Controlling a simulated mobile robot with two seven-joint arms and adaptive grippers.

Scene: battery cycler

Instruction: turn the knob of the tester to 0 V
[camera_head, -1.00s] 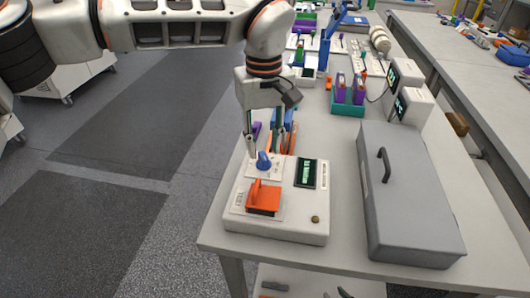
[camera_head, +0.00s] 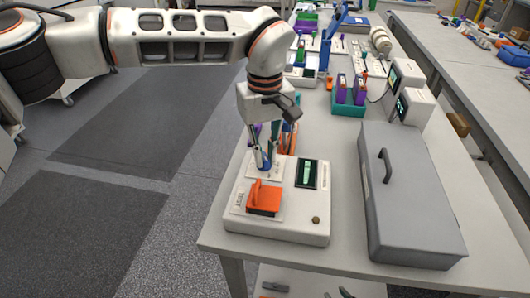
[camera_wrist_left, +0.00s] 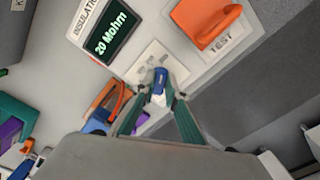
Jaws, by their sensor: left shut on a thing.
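The tester is a white box (camera_head: 285,229) near the front edge of the table, with a dark display (camera_head: 306,174) and an orange part (camera_head: 263,198) on its top. Its blue knob (camera_wrist_left: 159,82) sits on a white plate. My left gripper (camera_head: 264,163) points down at the tester. Its two fingers are shut on the knob, one on each side, and partly hide it in the head view. In the left wrist view the display (camera_wrist_left: 110,33) reads "20 Mohm" in green. The orange part beside the word TEST also shows there (camera_wrist_left: 207,20). My right gripper is not in view.
A grey case (camera_head: 410,205) with a handle stands right of the tester. Orange- and blue-handled tools (camera_head: 289,137) lie just behind the tester, close to my left gripper. A teal holder (camera_head: 347,108) with purple items stands farther back. The table between is clear.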

